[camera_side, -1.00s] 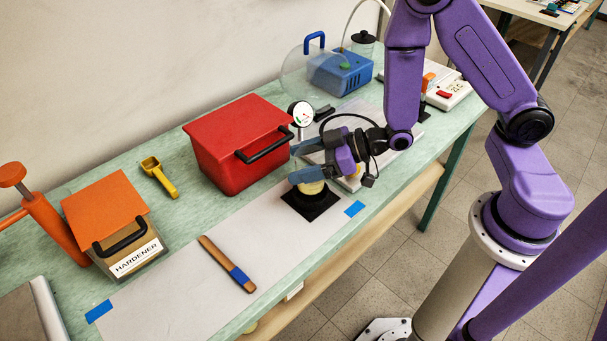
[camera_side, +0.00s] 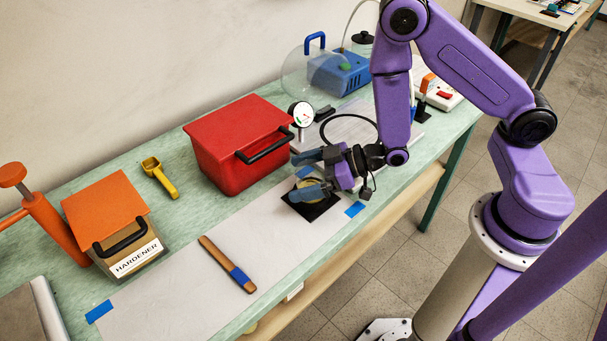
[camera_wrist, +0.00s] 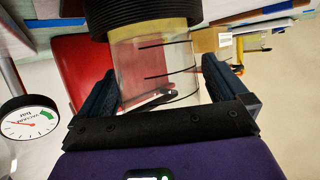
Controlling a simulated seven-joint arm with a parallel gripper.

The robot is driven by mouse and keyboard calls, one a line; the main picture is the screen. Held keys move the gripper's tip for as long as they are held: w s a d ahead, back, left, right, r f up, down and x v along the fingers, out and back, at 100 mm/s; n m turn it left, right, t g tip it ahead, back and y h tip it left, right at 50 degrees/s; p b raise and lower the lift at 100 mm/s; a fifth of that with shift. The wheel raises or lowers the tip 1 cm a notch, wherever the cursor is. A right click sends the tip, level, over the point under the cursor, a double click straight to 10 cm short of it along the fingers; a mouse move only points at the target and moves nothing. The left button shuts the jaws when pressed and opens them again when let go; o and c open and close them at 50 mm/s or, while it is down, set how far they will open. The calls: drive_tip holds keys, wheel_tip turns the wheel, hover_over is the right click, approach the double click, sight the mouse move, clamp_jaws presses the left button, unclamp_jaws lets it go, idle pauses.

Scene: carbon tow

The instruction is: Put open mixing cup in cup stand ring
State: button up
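The open mixing cup (camera_wrist: 155,70) is clear with dark marks on its wall. It stands between my fingers in the wrist view, which is upside down. In the side view only a pale yellowish part of the cup (camera_side: 305,172) shows between the fingers. The black ribbed cup stand ring (camera_wrist: 145,14) surrounds the cup's lower end. The stand's black square base (camera_side: 318,210) lies on the bench, and my gripper hides most of the ring there.
A red box (camera_side: 238,145) with a black handle stands close behind and left of the stand. A vacuum gauge (camera_side: 301,114) and black hose are behind my gripper. A wooden stick (camera_side: 227,264) lies on the pale sheet at front left. The sheet around it is clear.

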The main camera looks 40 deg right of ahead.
sight(318, 171)
drive_tip(key=shift+r, duration=0.15)
drive_tip(key=v, duration=0.3)
drive_tip(key=shift+s+d+r, duration=0.1)
drive_tip(key=shift+r, duration=0.05)
wheel_tip(318, 171, up, 7)
idle(0.4)
drive_tip(key=s+d+r+n+g+h, duration=0.1)
drive_tip(key=s+d+r+g+h, duration=0.1)
drive_tip(key=s, duration=0.4)
drive_tip(key=s+d+r+n+g+h, duration=0.1)
drive_tip(key=s+d+r+g+h, duration=0.1)
drive_tip(key=s, duration=0.5)
drive_tip(key=s+d+r+n+g+h, duration=0.1)
drive_tip(key=s+d+r+g+h, duration=0.1)
drive_tip(key=s+g+h, duration=0.3)
drive_tip(key=shift+s+d+n, duration=0.3)
drive_tip(key=shift+s+d, duration=0.55)
drive_tip(key=shift+s, duration=0.25)
